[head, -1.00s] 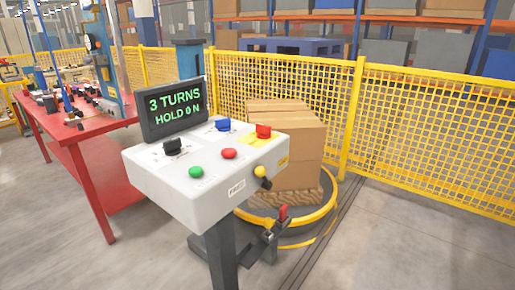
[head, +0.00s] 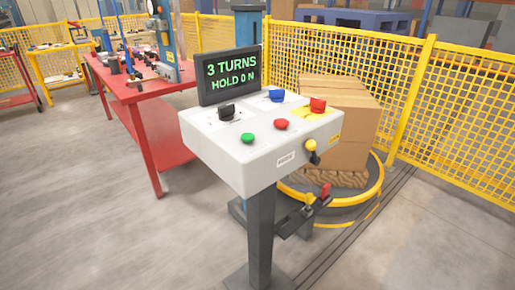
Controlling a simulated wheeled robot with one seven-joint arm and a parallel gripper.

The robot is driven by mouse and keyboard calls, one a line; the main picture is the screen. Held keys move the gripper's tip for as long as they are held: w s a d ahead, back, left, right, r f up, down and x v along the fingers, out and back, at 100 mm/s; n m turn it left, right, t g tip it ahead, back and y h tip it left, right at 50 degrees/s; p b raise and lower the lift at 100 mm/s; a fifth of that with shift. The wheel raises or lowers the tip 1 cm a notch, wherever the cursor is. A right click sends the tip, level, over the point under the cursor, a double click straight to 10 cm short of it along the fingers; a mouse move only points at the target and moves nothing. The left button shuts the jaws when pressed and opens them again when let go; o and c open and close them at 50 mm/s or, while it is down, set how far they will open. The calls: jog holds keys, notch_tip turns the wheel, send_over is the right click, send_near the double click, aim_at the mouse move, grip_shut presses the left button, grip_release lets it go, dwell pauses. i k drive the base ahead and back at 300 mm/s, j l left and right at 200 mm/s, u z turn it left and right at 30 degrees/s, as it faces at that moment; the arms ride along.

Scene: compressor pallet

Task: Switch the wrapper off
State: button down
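The wrapper's control box (head: 225,155) is a white slanted panel on a dark post. Its screen (head: 230,75) reads "3 TURNS" and "HOLD 0 N" in green. On the panel are a black knob (head: 227,112), a blue knob (head: 277,96), a green button (head: 248,138), a red button (head: 281,124) and a red knob (head: 318,104) on a yellow plate. A yellow and black control (head: 311,148) sits on the front right side. Behind it, stacked cartons (head: 345,120) stand on the round turntable (head: 375,185). My gripper is not in view.
A red workbench (head: 135,92) with tools stands at the left behind the box. A yellow mesh fence (head: 465,110) runs behind the turntable. A red-topped pedal or lever (head: 326,190) is low beside the post. The floor at front left is clear.

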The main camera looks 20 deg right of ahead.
aim_at(318, 105)
jog(key=i+l+u, duration=0.15)
jog(key=i+l, duration=0.15)
jog(key=i+l+u, duration=0.15)
jog(key=i+l, duration=0.15)
jog(key=l, duration=0.2)
jog(key=i+l+u, duration=0.15)
jog(key=l, duration=0.25)
jog(key=i+l+u, duration=0.1)
jog(key=l, duration=0.25)
jog(key=i+l, duration=0.1)
jog(key=l, duration=0.25)
jog(key=j+u, duration=0.05)
